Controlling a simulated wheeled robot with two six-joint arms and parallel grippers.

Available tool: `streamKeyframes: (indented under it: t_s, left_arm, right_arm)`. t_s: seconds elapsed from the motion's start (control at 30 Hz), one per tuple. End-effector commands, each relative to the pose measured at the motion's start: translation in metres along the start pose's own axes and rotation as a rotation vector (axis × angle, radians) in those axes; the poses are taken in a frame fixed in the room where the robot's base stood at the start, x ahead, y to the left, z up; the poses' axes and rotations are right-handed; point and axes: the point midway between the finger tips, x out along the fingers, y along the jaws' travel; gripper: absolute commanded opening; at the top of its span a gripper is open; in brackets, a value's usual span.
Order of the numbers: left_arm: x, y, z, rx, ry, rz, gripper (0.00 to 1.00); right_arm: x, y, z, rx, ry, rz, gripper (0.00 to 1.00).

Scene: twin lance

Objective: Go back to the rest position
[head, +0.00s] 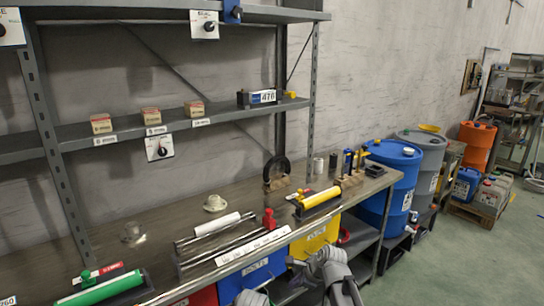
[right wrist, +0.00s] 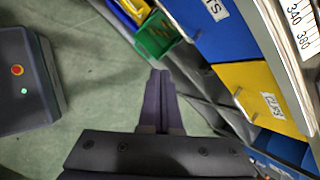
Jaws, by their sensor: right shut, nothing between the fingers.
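My right gripper (right wrist: 160,74) shows in the right wrist view. Its two dark fingers lie together with nothing between them. It hangs over the green floor (right wrist: 75,115), apart from the bins. In the head view, grey links of my own arm show at the bottom edge, in front of the bench (head: 180,215); the fingers cannot be made out there. My left gripper is not recognisable in either view.
A yellow bin (right wrist: 262,95) and a blue bin (right wrist: 200,30) stand right of my right gripper; a green bin (right wrist: 155,38) lies beyond it. The bench holds a green cylinder (head: 100,290), a white roller (head: 218,224) and a yellow-topped unit (head: 318,199). Blue barrel (head: 395,180) stands beyond.

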Motion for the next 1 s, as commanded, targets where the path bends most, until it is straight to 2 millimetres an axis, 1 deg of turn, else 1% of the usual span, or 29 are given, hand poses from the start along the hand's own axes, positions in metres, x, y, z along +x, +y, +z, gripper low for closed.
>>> streamKeyframes:
  t_s: [0.03, 0.1, 0.17, 0.2, 0.27, 0.3, 0.4, 0.5, 0.6, 0.7, 0.83, 1.0]
  left_arm:
    - [-0.013, -0.001, 0.001, 0.000, 0.000, 0.000, 0.41]
    - [-0.021, -0.002, 0.001, 0.000, 0.000, 0.000, 0.41]
    - [-0.028, -0.003, 0.002, 0.000, 0.000, 0.000, 0.41]
    - [-0.033, -0.003, 0.002, 0.000, 0.000, 0.000, 0.41]
    - [-0.040, -0.004, 0.002, 0.000, 0.000, 0.000, 0.41]
    - [-0.044, -0.004, 0.003, 0.000, 0.000, 0.000, 0.41]
    - [-0.055, -0.005, 0.003, 0.000, 0.000, 0.000, 0.41]
    - [-0.064, -0.006, 0.004, 0.000, 0.000, 0.000, 0.41]
    - [-0.070, -0.007, 0.004, 0.000, 0.000, 0.000, 0.41]
    - [-0.073, -0.007, 0.004, -0.001, 0.000, 0.000, 0.41]
    - [-0.074, -0.007, 0.004, -0.001, 0.000, 0.000, 0.41]
    - [-0.074, -0.007, 0.004, 0.000, 0.000, 0.000, 0.41]
  right_arm:
    - [-0.012, 0.024, 0.010, -0.165, 0.029, 0.046, 0.00]
    - [-0.019, 0.050, 0.016, -0.400, 0.065, 0.113, 0.00]
    - [-0.027, 0.072, 0.019, -0.600, 0.089, 0.175, 0.00]
    - [-0.033, 0.086, 0.021, -0.731, 0.101, 0.219, 0.00]
    - [-0.043, 0.106, 0.022, -0.926, 0.112, 0.290, 0.00]
    - [-0.050, 0.119, 0.023, -1.056, 0.116, 0.339, 0.00]
    - [-0.069, 0.148, 0.021, -1.357, 0.112, 0.464, 0.00]
    - [-0.087, 0.171, 0.019, -1.611, 0.090, 0.583, 0.00]
    - [-0.102, 0.187, 0.016, -1.804, 0.059, 0.682, 0.00]
    - [-0.112, 0.197, 0.013, -1.931, 0.032, 0.752, 0.00]
    - [-0.117, 0.202, 0.012, -2.012, 0.010, 0.797, 0.00]
    - [-0.117, 0.203, 0.011, -2.027, 0.005, 0.806, 0.00]
